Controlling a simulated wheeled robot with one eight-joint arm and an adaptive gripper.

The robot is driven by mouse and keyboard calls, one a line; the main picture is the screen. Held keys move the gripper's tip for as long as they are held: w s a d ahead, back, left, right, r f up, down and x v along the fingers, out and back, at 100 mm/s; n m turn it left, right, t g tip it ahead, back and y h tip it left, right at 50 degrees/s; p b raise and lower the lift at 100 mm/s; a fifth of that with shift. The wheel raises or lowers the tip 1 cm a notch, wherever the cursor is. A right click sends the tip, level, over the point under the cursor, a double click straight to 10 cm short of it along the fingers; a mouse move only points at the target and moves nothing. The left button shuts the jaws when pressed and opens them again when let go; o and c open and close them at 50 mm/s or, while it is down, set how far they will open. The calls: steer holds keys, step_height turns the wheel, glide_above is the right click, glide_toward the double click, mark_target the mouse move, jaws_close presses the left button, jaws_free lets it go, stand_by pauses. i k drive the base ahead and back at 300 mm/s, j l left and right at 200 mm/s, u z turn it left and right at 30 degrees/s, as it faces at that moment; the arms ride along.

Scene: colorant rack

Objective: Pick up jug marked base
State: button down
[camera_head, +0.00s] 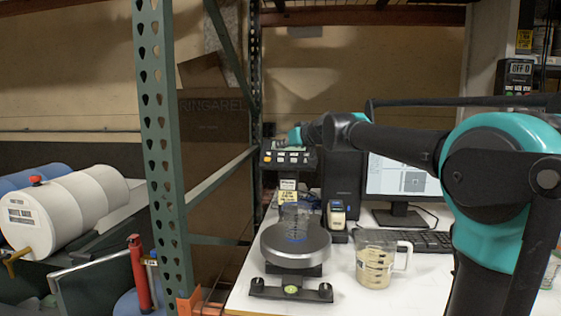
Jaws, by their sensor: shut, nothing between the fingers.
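A clear measuring jug (374,266) with cream-coloured contents and dark scale marks stands upright on the white table, its handle to the right. A second clear vessel (297,218) with a blue patch stands on the round grey plate of a scale (296,243). I cannot read the word base on either one. My arm reaches in from the right, above the table, and its far end is near the black display unit at the back. My gripper's fingers cannot be made out there. Nothing of mine touches the jug.
A monitor (391,175) and a keyboard (425,241) stand behind and right of the jug. A small white-and-black device (337,217) stands between scale and monitor. A green rack post (163,140) and white drum (70,210) are left. Bare table (350,298) lies in front.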

mark_target(376, 247)
steer(key=k+l, duration=0.35)
steer(key=l, duration=0.15)
steer(key=k+l, duration=0.4)
steer(key=l, duration=0.1)
